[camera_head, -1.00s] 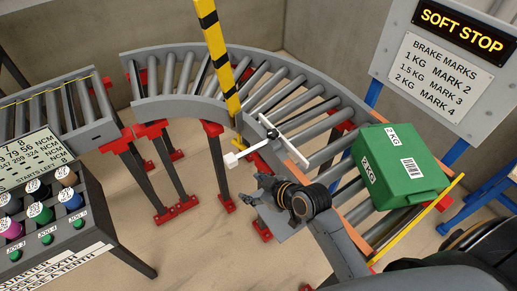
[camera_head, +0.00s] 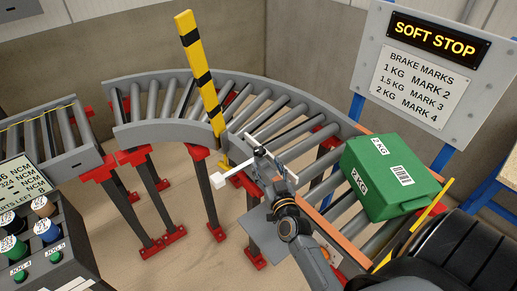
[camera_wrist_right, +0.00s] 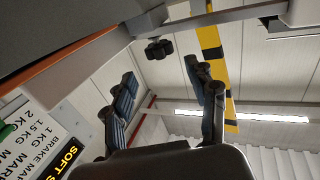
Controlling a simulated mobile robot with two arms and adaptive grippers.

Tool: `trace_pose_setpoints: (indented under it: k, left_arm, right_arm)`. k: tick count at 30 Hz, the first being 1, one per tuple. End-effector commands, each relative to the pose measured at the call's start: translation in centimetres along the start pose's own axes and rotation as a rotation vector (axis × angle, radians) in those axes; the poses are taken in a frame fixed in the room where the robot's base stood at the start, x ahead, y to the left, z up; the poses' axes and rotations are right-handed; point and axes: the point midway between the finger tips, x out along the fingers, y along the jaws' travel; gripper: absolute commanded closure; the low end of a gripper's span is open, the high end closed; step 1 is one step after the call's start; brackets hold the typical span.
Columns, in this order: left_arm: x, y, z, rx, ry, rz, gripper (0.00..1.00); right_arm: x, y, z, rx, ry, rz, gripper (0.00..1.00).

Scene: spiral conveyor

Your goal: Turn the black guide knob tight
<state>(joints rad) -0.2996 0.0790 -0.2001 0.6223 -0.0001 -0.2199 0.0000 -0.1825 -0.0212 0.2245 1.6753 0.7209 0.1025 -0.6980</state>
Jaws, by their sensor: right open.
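The black guide knob (camera_wrist_right: 159,48) shows in the right wrist view as a small lobed knob under a grey bar. It lies beyond and between the tips of my right gripper (camera_wrist_right: 160,73), whose two fingers are apart and empty. In the head view my right gripper (camera_head: 265,162) is at the white guide bar (camera_head: 264,138) on the inner side of the curved conveyor. There the gripper largely covers the knob, and I cannot tell if they touch. My left gripper is in neither view.
The roller conveyor (camera_head: 172,132) curves around on red-footed legs. A green 2 KG box (camera_head: 385,185) sits on its right-hand section. A yellow-black striped post (camera_head: 200,75) stands close behind the gripper. A SOFT STOP board (camera_head: 425,75) stands at right, a jog-button console (camera_head: 45,240) at lower left.

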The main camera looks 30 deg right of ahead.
Motion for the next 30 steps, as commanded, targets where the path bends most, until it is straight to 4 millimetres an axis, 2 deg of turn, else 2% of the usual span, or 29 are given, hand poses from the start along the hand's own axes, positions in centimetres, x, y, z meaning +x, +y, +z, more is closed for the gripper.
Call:
trace_pose_setpoints:
  k: [1,6,12,17,24,25,26,30]
  left_arm:
    - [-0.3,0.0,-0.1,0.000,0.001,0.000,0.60]
    - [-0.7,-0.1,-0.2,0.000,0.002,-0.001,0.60]
    - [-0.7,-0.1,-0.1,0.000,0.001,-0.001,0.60]
    - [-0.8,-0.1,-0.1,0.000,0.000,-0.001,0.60]
    - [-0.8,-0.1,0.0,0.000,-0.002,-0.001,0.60]
    - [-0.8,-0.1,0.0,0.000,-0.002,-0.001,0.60]
    - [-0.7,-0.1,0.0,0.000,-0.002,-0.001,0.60]
    - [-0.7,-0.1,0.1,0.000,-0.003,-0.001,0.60]
  right_arm:
    - [1.3,0.0,-0.3,-0.001,0.002,-0.001,0.43]
    - [4.7,0.0,-0.2,-0.001,0.001,-0.002,0.43]
    - [7.2,-0.1,0.0,-0.001,0.001,-0.002,0.43]
    - [8.0,-0.1,0.0,0.000,0.000,-0.001,0.43]
    - [8.1,-0.1,0.0,0.000,0.000,-0.002,0.43]
    - [8.1,-0.1,0.0,0.000,0.000,-0.002,0.45]
    - [8.1,-0.1,0.0,0.000,-0.001,-0.002,0.51]
    - [8.1,-0.1,0.0,0.000,0.000,-0.002,0.79]
